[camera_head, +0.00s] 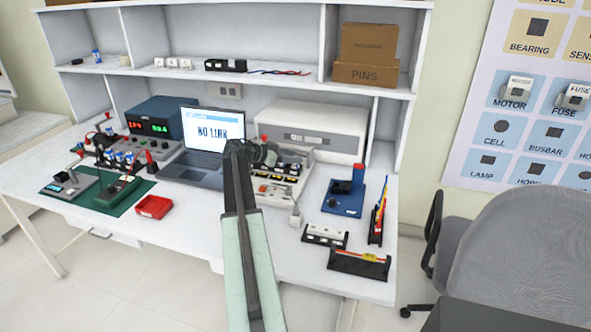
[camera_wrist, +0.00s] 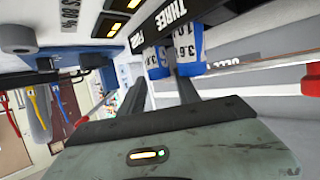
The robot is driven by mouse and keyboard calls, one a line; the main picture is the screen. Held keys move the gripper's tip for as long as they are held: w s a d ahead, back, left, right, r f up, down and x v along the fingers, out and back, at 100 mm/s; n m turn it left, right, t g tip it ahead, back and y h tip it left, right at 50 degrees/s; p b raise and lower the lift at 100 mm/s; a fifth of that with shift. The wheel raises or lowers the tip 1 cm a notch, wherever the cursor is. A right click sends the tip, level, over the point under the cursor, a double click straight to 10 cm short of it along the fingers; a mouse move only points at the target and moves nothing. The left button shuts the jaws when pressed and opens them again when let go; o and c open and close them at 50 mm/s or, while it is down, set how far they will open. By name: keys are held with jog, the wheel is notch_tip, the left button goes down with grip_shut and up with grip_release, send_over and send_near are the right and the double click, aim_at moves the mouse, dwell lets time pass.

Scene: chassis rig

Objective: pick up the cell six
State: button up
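My gripper (camera_head: 262,153) is over the middle of the bench, above a light tray (camera_head: 285,188) with dark and small coloured parts; the arm hides part of it. In the wrist view my gripper (camera_wrist: 162,80) has two dark fingers apart, with nothing visibly held between them. Just beyond the fingertips are two blue-and-white cells, one nearer the left finger (camera_wrist: 156,62) and one by the right finger (camera_wrist: 188,50). They show "3.6" markings beside a dark strip (camera_wrist: 165,18) lettered "THREE" and partly "FOUR". I cannot read "six" on any cell, so cell six cannot be told apart.
A laptop (camera_head: 207,140) reading "NO LINK" and a white instrument (camera_head: 313,133) stand behind. A red bin (camera_head: 154,207) and green mat (camera_head: 120,195) lie left. The front middle bench is fairly clear.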

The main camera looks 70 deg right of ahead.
jog(key=shift+s+d+f, duration=0.45)
jog(key=shift+s+f, duration=0.05)
jog(key=shift+s, duration=0.05)
grip_shut()
jog(key=shift+r+p, duration=0.3)
jog(key=shift+p, duration=0.05)
notch_tip(320, 180, up, 3)
jog(key=p, duration=0.3)
jog(key=shift+w+d+r, duration=0.1)
jog(key=shift+r, duration=0.1)
jog(key=a+p, duration=0.1)
jog(key=a, duration=1.5)
jog(key=shift+s+r, duration=0.35)
jog(key=shift+r, duration=0.1)
